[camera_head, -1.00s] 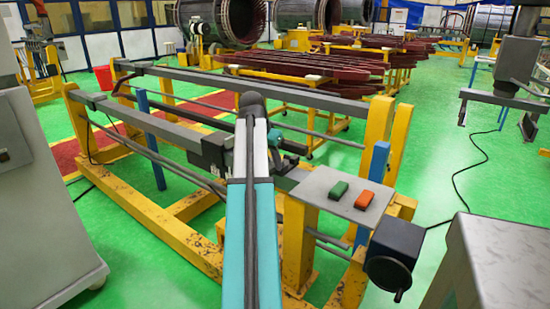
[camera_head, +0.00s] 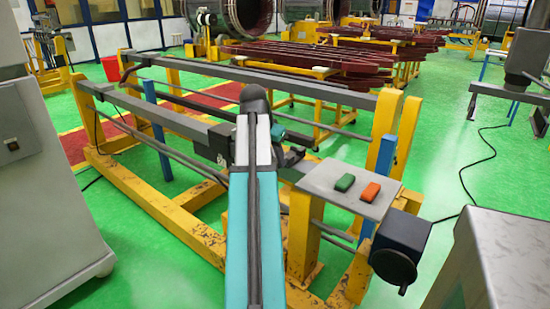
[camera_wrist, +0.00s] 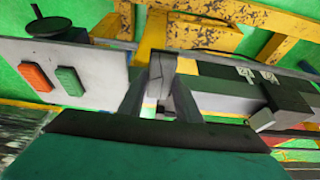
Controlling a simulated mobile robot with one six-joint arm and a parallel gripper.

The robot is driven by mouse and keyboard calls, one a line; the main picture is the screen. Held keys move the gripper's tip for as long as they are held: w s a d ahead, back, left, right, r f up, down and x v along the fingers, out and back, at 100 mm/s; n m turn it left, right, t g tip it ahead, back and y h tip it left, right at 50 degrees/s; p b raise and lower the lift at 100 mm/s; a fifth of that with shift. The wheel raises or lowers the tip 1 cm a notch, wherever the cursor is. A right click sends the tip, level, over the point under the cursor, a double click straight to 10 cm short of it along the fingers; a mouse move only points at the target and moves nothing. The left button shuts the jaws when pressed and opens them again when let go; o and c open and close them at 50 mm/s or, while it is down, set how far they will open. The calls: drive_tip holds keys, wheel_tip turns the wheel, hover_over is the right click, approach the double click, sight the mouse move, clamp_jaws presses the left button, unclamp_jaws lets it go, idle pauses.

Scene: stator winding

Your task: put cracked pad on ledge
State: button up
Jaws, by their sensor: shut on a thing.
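My gripper (camera_wrist: 162,90) is in the wrist view, its two fingers closed on a small grey thing (camera_wrist: 162,70). I cannot make out cracks on it or be sure it is the cracked pad. Beside it on the left is a flat grey plate (camera_wrist: 100,62), which looks like a ledge. The plate bears an orange pad (camera_wrist: 35,77) and a green pad (camera_wrist: 70,80), lying apart and side by side. In the head view the plate (camera_head: 322,180) shows with the green pad (camera_head: 345,183) and orange pad (camera_head: 370,192).
A yellow frame with grey rails (camera_head: 170,118) runs across the middle. A dark box with a round wheel (camera_head: 400,248) sits at the plate's right end. Grey cabinets stand at left (camera_head: 40,190) and lower right (camera_head: 500,260). Green floor is open to the right.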

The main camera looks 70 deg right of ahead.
drive_tip(key=w+a+f+n+t+y, duration=0.15)
drive_tip(key=w+a+n, duration=0.35)
drive_tip(key=w+a, duration=0.9)
drive_tip(key=w+a+f+n+t+h, duration=0.15)
drive_tip(key=w+a+n, duration=0.35)
drive_tip(key=w+a, duration=0.85)
drive_tip(key=w+a+f+n+t+y, duration=0.1)
drive_tip(key=w+a+n, duration=0.2)
drive_tip(key=a, duration=0.9)
drive_tip(key=w+a+f+n+t+y, duration=0.1)
drive_tip(key=w+a+n, duration=0.3)
drive_tip(key=a, duration=0.7)
drive_tip(key=w+a+f+n+y, duration=0.1)
drive_tip(key=w+a+n, duration=0.3)
drive_tip(key=a, duration=0.8)
drive_tip(key=w+y, duration=0.1)
drive_tip(key=w, duration=0.1)
drive_tip(key=shift+w+a+t, duration=0.3)
drive_tip(key=shift+a+t, duration=0.05)
drive_tip(key=shift+t, duration=0.05)
drive_tip(key=shift+a+f, duration=0.1)
drive_tip(key=shift+a, duration=0.05)
